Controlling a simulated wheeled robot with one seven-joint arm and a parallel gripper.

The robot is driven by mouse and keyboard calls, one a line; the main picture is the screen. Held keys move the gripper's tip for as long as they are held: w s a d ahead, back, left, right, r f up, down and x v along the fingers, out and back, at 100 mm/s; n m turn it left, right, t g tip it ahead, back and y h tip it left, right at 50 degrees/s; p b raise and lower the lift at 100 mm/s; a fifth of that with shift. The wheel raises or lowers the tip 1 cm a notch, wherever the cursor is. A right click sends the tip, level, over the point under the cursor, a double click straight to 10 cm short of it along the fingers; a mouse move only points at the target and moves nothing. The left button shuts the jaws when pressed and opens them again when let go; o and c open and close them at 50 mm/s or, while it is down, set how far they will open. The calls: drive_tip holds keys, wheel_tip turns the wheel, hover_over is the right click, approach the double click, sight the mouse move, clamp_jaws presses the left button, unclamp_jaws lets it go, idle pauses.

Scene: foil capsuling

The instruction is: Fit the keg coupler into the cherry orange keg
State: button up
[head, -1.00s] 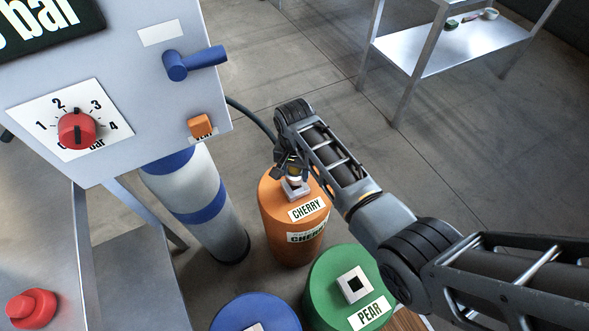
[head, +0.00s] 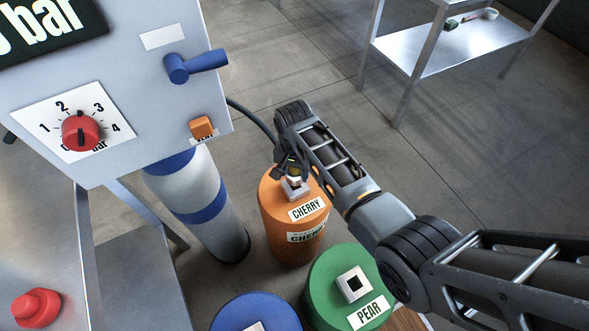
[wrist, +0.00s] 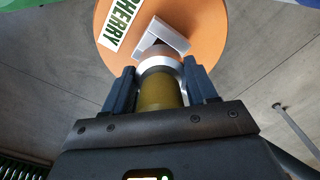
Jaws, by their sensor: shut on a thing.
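The orange keg (head: 292,226) labelled CHERRY stands on the floor in the middle of the head view. Its orange top (wrist: 205,40) also fills the upper part of the wrist view. A square pale metal socket (wrist: 168,36) sits on that top. My gripper (head: 292,172) is directly above the socket. It is shut on the keg coupler (wrist: 160,92), which shows as a yellow-brown cylinder with a silver collar between the two fingers. The coupler's far end is at the socket; it overlaps the socket, and I cannot tell how deep it sits.
A green PEAR keg (head: 330,285) and a blue keg (head: 250,312) stand in front. A white-and-blue cylinder (head: 200,190) stands left, under a panel with a red dial (head: 80,131) and blue lever (head: 195,65). A dark hose (head: 252,117) runs from behind the panel towards my gripper.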

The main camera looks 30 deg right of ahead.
sight(295, 178)
drive_tip(key=shift+f+b, duration=1.4)
drive_tip(key=shift+f, duration=0.55)
drive_tip(key=o, duration=1.4)
drive_tip(key=shift+o, duration=0.2)
wheel_tip(295, 178, up, 8)
drive_tip(key=shift+f+p, duration=0.1)
drive_tip(key=shift+p, duration=0.4)
